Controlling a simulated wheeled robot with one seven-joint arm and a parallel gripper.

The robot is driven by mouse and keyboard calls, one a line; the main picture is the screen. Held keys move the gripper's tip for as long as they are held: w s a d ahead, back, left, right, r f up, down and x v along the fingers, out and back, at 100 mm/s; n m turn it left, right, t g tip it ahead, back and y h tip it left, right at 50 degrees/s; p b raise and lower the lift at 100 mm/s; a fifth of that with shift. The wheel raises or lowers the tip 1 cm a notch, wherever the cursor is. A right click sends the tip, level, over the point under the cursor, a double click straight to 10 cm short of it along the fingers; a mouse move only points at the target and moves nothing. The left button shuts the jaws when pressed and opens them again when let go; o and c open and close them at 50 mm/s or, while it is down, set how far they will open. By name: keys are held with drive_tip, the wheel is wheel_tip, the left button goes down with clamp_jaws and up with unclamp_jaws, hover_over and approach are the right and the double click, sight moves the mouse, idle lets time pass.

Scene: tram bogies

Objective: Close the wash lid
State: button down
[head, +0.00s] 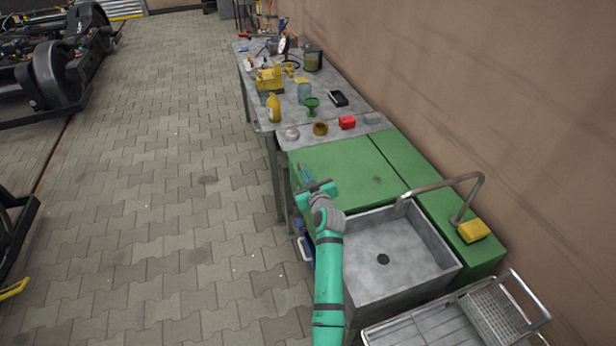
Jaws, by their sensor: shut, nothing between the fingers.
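The green wash unit (400,165) stands against the wall at the right. Its grey sink basin (425,237) is uncovered, with a dark drain in its floor. A flat green panel (350,172) lies level beyond the basin; I cannot tell whether it is the wash lid. No raised lid shows. My gripper (304,172) is shut and empty, over or just above the left edge of this panel. I cannot tell if it touches. My forearm hides part of the unit's front.
A wire rack (500,313) stands at the near right. Beyond, a grey bench (258,110) holds bottles and small parts.

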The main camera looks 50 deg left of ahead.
drive_tip(key=r, duration=0.3)
drive_tip(key=shift+s+r, duration=0.2)
drive_tip(key=shift+r, duration=0.2)
drive_tip(key=v, duration=1)
drive_tip(key=shift+s+r, duration=0.15)
drive_tip(key=shift+a, duration=0.15)
